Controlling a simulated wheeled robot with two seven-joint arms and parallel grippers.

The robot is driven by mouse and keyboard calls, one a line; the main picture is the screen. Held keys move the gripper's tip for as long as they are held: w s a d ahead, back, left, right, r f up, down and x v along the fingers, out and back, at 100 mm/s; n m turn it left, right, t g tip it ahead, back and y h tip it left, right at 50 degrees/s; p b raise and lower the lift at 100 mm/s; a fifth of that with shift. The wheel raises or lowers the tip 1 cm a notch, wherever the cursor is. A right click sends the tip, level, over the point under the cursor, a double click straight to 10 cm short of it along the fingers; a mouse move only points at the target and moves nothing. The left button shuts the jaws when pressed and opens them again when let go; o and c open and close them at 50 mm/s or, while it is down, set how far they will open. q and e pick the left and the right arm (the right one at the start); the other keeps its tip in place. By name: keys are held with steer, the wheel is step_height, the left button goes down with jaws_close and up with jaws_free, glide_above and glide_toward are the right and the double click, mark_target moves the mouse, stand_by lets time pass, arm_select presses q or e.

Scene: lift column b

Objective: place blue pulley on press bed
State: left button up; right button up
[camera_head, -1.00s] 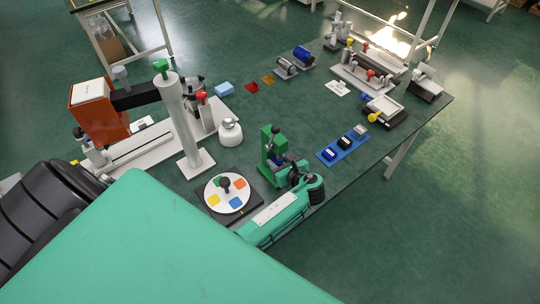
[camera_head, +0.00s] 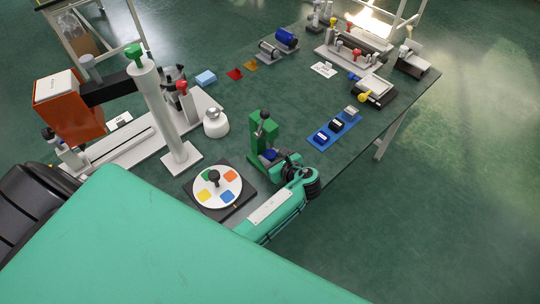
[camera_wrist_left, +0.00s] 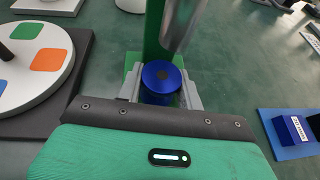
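The blue pulley (camera_wrist_left: 162,77) sits between the two fingers of my left gripper (camera_wrist_left: 162,90) in the left wrist view, with a finger against each side. In the head view the pulley (camera_head: 270,154) shows as a small blue patch at the green press (camera_head: 258,140), and my left gripper (camera_head: 277,162) reaches in from its lower right. The press's grey ram (camera_wrist_left: 182,22) is above and just beyond the pulley. The press bed is mostly hidden, so I cannot tell whether the pulley touches it. My right gripper is not in view.
A white disc with coloured patches (camera_head: 205,194) on a dark base is left of the press. A blue strip with small blocks (camera_head: 346,127) lies to the right. The table's edge is close on the right.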

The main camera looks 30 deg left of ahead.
mark_target(274, 159)
arm_select(q)
steer(key=o, duration=0.4)
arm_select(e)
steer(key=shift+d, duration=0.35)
arm_select(q)
steer(key=shift+d+r, duration=0.15)
steer(key=shift+r, duration=0.05)
steer(key=v, duration=0.5)
steer(key=shift+f+b, duration=0.1)
steer(key=shift+b, duration=0.3)
steer(key=v, duration=0.5)
steer(key=shift+s+d+r+b, duration=0.1)
steer(key=shift+d+r+b, duration=0.15)
steer(key=shift+b, duration=0.05)
steer(key=shift+s+d+r, duration=0.2)
steer(key=shift+d+r, duration=0.1)
steer(key=shift+d, duration=0.15)
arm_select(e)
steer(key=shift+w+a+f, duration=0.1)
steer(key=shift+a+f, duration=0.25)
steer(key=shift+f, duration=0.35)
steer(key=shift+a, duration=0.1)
